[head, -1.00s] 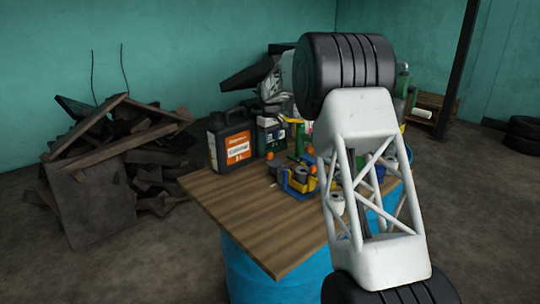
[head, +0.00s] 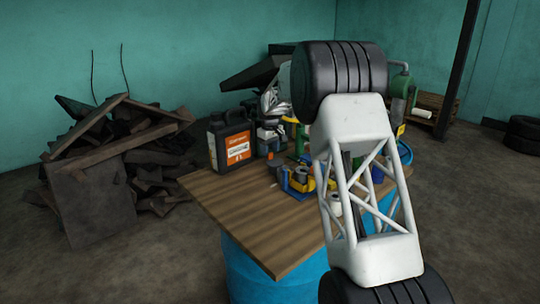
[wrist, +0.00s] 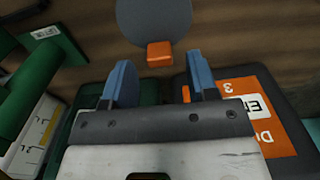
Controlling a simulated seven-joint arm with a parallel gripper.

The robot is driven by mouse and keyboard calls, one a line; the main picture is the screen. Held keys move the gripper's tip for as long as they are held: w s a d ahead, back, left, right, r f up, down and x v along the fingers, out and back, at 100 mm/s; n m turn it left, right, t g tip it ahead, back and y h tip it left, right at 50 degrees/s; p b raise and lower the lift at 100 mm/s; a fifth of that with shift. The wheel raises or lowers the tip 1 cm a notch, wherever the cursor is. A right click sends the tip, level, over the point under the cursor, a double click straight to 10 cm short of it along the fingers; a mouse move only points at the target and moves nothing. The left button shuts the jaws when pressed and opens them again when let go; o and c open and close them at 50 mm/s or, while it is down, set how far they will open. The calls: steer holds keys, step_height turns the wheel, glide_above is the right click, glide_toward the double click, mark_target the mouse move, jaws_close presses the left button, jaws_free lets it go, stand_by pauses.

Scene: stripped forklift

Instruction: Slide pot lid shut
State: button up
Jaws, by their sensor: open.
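In the wrist view, a flat grey round piece (wrist: 155,18) with an orange tab (wrist: 160,54) on its near edge looks like the pot lid; its upper part is cut off by the frame. My gripper (wrist: 160,78) has two blue fingers, spread apart and empty. The orange tab lies just beyond the fingertips, about midway between them, with no visible contact. Whether a pot opening lies under the lid, I cannot tell. In the head view, a small orange spot (head: 270,156) near the black jug may be the same tab; my arm hides much of the table's far side.
A black jug (head: 229,142) with an orange label stands close beside the gripper; its label also shows in the wrist view (wrist: 280,115). Green containers (wrist: 72,135) lie on the other side. Blue and yellow parts (head: 298,182) sit nearby. The wooden tabletop's near part (head: 250,215) is clear.

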mark_target(273, 158)
steer(key=shift+f, duration=1.3)
steer(key=shift+c, duration=0.4)
jaws_close()
